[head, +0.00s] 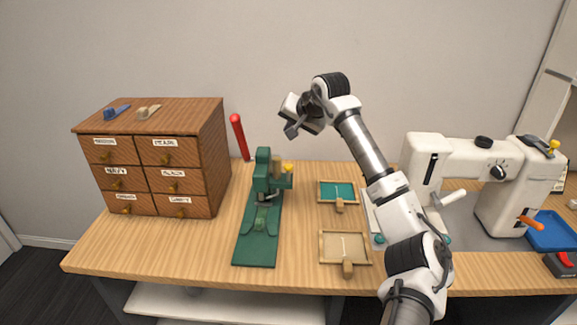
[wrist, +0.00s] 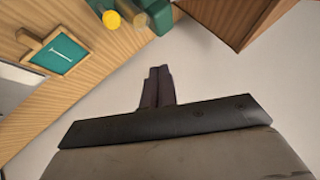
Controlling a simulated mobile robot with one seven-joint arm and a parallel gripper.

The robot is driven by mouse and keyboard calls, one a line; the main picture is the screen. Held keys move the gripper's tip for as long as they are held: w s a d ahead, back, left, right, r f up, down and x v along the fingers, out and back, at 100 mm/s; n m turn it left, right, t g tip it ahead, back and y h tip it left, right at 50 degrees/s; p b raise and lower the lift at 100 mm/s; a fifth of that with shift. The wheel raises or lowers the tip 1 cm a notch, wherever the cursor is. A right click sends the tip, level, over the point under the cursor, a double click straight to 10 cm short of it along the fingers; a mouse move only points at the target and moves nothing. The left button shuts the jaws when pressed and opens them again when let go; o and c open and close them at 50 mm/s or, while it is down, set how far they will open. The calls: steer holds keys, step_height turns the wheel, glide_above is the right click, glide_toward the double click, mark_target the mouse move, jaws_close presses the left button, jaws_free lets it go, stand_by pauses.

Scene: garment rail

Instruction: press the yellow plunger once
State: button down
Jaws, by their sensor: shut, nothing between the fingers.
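The yellow plunger (head: 287,168) is a small yellow knob at the upper right of a green press (head: 258,220) standing on the wooden table. In the wrist view the plunger (wrist: 111,20) shows as a yellow disc beside the green body, near the top edge. My gripper (head: 290,132) is shut and empty. In the head view it appears above the plunger and clear of it; how far apart they are in depth I cannot tell. Its closed fingers (wrist: 159,74) point up the wrist picture, with the plunger up and to their left.
A red lever (head: 239,136) rises behind the press. A wooden drawer cabinet (head: 215,150) stands left. Two framed trays, one teal (head: 338,190) and one beige (head: 344,246), lie right of the press. A white sewing machine (head: 465,158) stands farther right.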

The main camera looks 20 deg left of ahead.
mark_target(290, 168)
stand_by(0.3)
steer(key=shift+f+b, duration=2.8)
steer(key=shift+f, duration=1.6)
steer(key=shift+f, duration=0.15)
steer(key=shift+f+b, duration=0.25)
steer(key=shift+b, duration=0.1)
steer(key=shift+f+b, duration=0.6)
steer(key=shift+f, duration=0.3)
steer(key=shift+r, duration=0.1)
steer(key=shift+r+p, duration=0.75)
steer(key=shift+r, duration=0.45)
steer(key=shift+r, duration=0.1)
